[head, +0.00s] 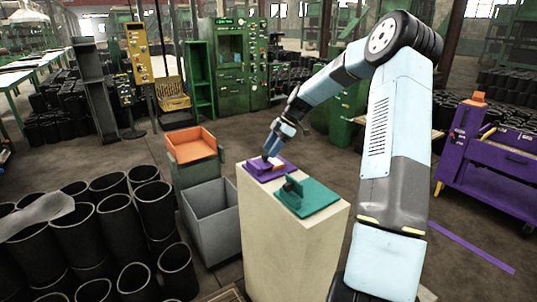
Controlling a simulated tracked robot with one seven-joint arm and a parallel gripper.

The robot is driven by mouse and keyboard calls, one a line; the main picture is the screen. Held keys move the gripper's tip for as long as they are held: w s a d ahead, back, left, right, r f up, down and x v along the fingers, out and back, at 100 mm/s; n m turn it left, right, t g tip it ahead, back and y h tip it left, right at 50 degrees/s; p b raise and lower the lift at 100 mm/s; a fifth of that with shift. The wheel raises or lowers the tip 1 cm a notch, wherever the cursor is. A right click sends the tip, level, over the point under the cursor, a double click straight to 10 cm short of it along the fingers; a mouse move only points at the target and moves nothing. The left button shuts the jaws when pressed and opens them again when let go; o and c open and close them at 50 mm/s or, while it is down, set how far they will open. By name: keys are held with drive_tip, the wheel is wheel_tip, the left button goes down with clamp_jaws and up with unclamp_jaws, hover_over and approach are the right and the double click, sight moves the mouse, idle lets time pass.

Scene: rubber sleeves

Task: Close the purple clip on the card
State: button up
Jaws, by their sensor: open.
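The purple clip (262,173) sits on top of a cream pedestal (290,245), at its far left end. A small pale and orange patch shows at the clip's right side; it may be the card, but it is too small to tell. My gripper (267,156) points down right at the purple clip, over its back part, and hides some of it. The gripper is open; I cannot tell whether its fingers touch the clip. Whether the clip's lever is up or down is also not clear.
A teal clip (318,198) with a dark upright part stands nearer on the same pedestal. Left of the pedestal are a grey bin (210,212) and an orange-topped bin (191,143). Black rubber sleeves (105,235) crowd the left front. A purple cart (490,165) stands at right.

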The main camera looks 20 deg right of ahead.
drive_tip(key=v, duration=1.1)
drive_tip(key=shift+a, duration=0.15)
drive_tip(key=s+a+r+m+t+h, duration=0.1)
drive_tip(key=s+a+r+m+h, duration=0.35)
drive_tip(key=s, duration=0.45)
drive_tip(key=s+a+r+m+h, duration=0.2)
drive_tip(key=s+a+r+m, duration=0.25)
drive_tip(key=s+a, duration=0.4)
drive_tip(key=s+m+t, duration=0.4)
drive_tip(key=s+m, duration=0.5)
drive_tip(key=s, duration=1.5)
drive_tip(key=shift+s+a+r+t, duration=0.3)
drive_tip(key=shift+s+r, duration=0.05)
drive_tip(key=shift+r, duration=0.15)
